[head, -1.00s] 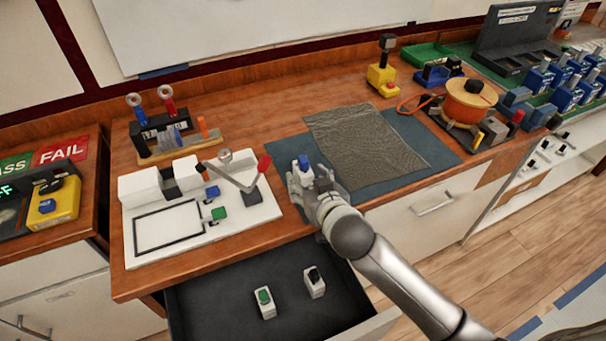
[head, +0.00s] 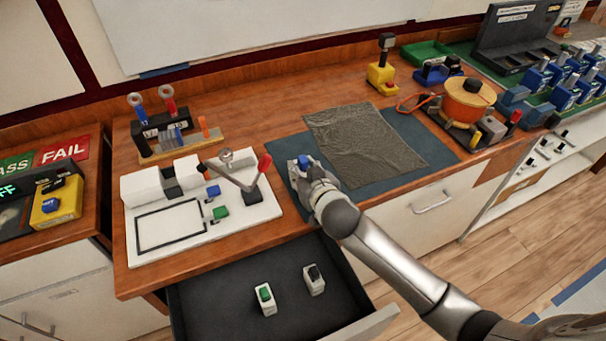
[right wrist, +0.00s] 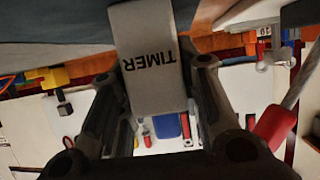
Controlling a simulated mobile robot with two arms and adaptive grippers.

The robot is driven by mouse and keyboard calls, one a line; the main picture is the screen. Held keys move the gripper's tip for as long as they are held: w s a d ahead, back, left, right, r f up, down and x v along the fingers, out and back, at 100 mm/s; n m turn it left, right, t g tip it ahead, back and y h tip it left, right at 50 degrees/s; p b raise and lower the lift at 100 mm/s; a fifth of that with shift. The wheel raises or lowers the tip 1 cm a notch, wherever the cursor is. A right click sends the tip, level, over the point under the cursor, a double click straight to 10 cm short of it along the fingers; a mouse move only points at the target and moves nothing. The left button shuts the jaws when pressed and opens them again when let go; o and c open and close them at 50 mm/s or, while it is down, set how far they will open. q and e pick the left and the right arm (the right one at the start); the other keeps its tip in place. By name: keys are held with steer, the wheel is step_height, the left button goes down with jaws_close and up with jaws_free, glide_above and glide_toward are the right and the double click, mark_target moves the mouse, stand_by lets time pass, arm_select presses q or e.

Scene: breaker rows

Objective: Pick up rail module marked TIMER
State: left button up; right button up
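The pale grey rail module marked TIMER (right wrist: 152,65) fills the upper middle of the right wrist view, its lettering upside down. My right gripper (head: 304,172) is at the left part of the blue-grey mat (head: 440,153). In the right wrist view its dark fingers (right wrist: 158,88) lie along both sides of the module, with no clear gap, and look shut on it. A blue part shows at the gripper in the head view. Whether the module's base touches the mat is hidden. My left gripper is not in view.
A white panel (head: 240,228) with a red-tipped lever (head: 264,163) stands close left of the gripper. An open drawer (head: 215,318) below holds a green-topped module (head: 264,298) and a black-topped one (head: 314,280). A dark rumpled sheet (head: 365,140) lies right of the gripper.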

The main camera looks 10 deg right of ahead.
steer(key=c, duration=0.4)
steer(key=shift+r, duration=0.1)
